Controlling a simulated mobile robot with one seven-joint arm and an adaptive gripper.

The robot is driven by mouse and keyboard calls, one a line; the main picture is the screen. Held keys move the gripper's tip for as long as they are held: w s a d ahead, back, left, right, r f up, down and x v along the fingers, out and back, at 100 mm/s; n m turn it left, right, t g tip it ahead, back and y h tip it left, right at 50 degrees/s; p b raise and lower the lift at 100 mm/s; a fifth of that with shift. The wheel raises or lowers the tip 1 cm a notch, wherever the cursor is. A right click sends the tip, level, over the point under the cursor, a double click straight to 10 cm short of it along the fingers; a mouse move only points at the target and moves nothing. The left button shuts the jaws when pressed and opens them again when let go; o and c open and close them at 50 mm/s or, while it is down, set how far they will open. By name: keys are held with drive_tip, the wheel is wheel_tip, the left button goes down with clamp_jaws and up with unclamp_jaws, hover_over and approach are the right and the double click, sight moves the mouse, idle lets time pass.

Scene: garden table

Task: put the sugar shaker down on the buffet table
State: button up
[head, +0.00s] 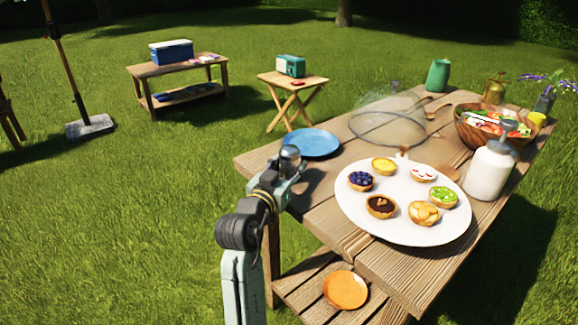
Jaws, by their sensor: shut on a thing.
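The sugar shaker (290,153) is a small clear shaker with a rounded, shiny grey top. My gripper (288,170) is shut on it, and the jaws hide its lower part. It looks about upright. In the picture it overlaps the left part of the large wooden table (318,212), which is laid with food and is likely the buffet table. I cannot tell how high the shaker is above the boards or whether it touches them.
A blue plate (318,143) lies just beyond the shaker. A white platter (400,238) of several tarts is to the right, with a mesh dome (388,122) behind it. A white jar (490,170) and a salad bowl (468,135) stand at the right. Bare boards show left of the platter.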

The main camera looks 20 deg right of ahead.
drive_tip(key=o, duration=1.2)
drive_tip(key=shift+f, duration=0.1)
drive_tip(key=shift+o, duration=0.2)
drive_tip(key=shift+r+p, duration=0.35)
drive_tip(key=b+v, duration=0.2)
drive_tip(key=v, duration=1)
drive_tip(key=shift+f+b, duration=0.15)
drive_tip(key=shift+b, duration=0.2)
drive_tip(key=shift+a, duration=0.1)
